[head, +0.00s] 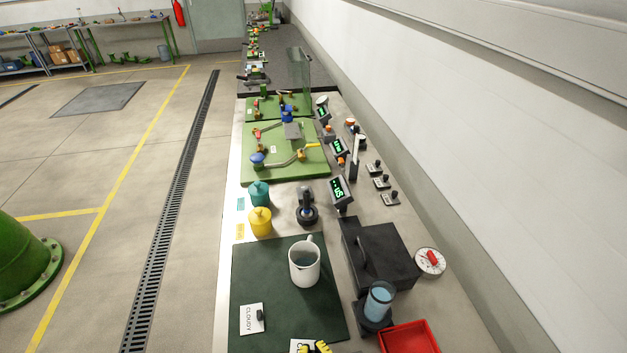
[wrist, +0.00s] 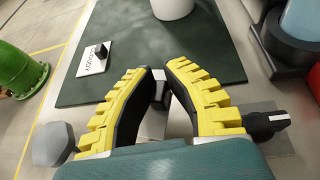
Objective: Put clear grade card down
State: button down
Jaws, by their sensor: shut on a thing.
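My gripper (wrist: 159,75) is shut on the small knob of a white card (wrist: 153,124), at the front edge of the dark green mat (head: 283,262). Only parts of this card show between the yellow-padded fingers, and its lettering is not readable. In the head view, the card (head: 299,346) shows at the bottom edge beside my yellow fingertips (head: 318,348). I cannot tell whether it touches the surface. A second white card marked CLOUDY (head: 252,319), with a black knob, lies on the mat's left part; it also shows in the wrist view (wrist: 92,60).
A white mug (head: 304,265) stands on the mat. To the right are a black box (head: 383,255), a glass of blue liquid (head: 379,301) on a black stand and a red tray (head: 409,338). Yellow (head: 260,222) and teal (head: 259,194) pots stand behind. The mat between CLOUDY and mug is bare.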

jog(key=s+r+p, duration=0.3)
jog(key=r+p, duration=2.5)
jog(key=r, duration=0.7)
jog(key=shift+s, duration=0.15)
